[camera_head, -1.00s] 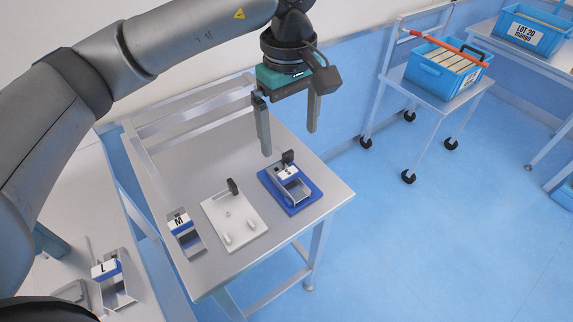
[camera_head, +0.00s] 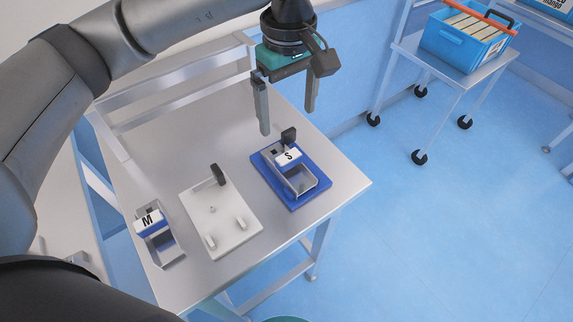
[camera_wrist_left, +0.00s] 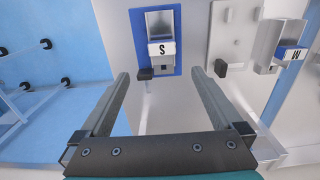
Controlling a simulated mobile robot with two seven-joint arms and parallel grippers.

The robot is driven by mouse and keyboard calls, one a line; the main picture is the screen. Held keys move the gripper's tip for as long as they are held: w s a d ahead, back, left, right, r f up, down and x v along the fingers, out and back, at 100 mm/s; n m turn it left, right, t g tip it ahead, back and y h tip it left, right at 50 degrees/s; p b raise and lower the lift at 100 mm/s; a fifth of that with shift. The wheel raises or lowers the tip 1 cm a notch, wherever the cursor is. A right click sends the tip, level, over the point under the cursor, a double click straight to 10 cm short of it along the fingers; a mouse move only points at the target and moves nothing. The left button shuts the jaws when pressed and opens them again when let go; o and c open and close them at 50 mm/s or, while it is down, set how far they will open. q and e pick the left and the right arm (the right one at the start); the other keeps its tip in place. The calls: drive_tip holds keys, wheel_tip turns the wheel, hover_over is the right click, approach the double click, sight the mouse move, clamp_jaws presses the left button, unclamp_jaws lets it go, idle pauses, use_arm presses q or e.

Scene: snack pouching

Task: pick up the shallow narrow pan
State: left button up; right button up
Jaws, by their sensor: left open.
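A small metal pan labelled S (camera_head: 298,181) sits on a blue base (camera_head: 266,171) on the metal table; it also shows in the left wrist view (camera_wrist_left: 159,22). A metal pan labelled M (camera_head: 168,247) lies at the table's left side and also shows in the left wrist view (camera_wrist_left: 284,40). The labels do not say which pan is shallow and narrow. My left gripper (camera_head: 288,122) is open and empty, above and behind the S pan, touching nothing. In the left wrist view its fingers (camera_wrist_left: 160,73) point toward the S pan. My right gripper is not in view.
A white plate (camera_head: 217,222) with pegs and a black upright tab lies between the two pans. A black tab (camera_head: 289,136) stands at the back of the blue base. The table's rear surface (camera_head: 185,140) is clear. A wheeled cart holds a blue crate (camera_head: 455,48).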

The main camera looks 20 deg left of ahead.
sight(287, 153)
use_arm(q)
wheel_tip(287, 153, down, 8)
drive_tip(key=shift+f, duration=0.15)
drive_tip(key=f, duration=0.4)
drive_tip(key=shift+s+f, duration=0.1)
drive_tip(key=shift+s, duration=0.15)
drive_tip(key=shift+f+b, duration=0.3)
drive_tip(key=shift+f, duration=0.25)
drive_tip(key=shift+w+r, duration=0.1)
clamp_jaws()
